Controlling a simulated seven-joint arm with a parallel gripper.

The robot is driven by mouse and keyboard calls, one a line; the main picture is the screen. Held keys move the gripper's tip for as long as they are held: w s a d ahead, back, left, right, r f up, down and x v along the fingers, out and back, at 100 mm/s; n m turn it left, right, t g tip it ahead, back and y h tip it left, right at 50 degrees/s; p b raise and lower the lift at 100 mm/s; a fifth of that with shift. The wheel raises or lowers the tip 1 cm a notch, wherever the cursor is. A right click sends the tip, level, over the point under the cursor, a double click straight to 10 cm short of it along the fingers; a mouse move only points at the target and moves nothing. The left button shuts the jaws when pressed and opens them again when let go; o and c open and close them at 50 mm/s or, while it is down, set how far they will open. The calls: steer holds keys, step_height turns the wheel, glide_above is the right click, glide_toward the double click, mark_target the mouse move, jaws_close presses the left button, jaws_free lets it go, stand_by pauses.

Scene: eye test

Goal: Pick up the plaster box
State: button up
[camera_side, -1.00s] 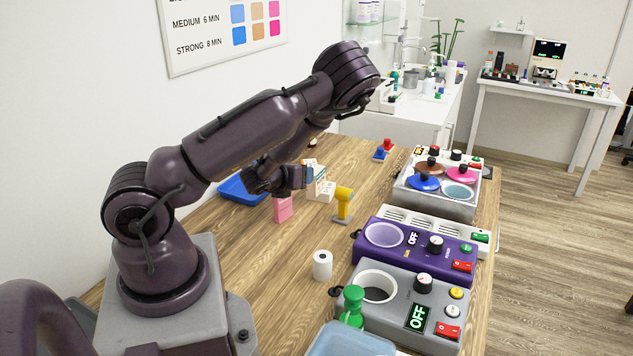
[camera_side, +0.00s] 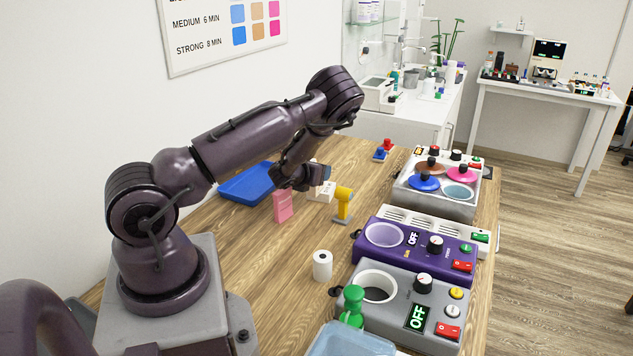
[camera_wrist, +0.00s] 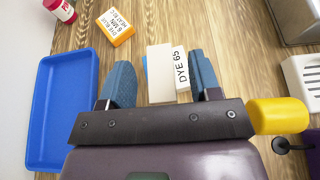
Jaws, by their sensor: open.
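No box in view has readable plaster lettering. A pale box (camera_wrist: 161,75) with a blue left edge, possibly the plaster box, lies between my fingers in the wrist view. My gripper (camera_wrist: 160,65) is open, with one blue-grey finger on each side of these two; the left finger is apart from the box, and contact at the right is unclear. In the side view my gripper (camera_side: 319,177) is low over the table, largely hiding them.
A blue tray (camera_wrist: 45,145) is left of my gripper. An orange box (camera_wrist: 116,28) and a red-topped bottle (camera_wrist: 60,9) lie beyond. A pink box (camera_side: 283,206) and a yellow device (camera_side: 343,203) stand close by. Heaters (camera_side: 415,245) line the right.

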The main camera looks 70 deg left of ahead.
steer(key=shift+x, duration=0.85)
steer(key=shift+c, duration=0.2)
steer(key=c, duration=1)
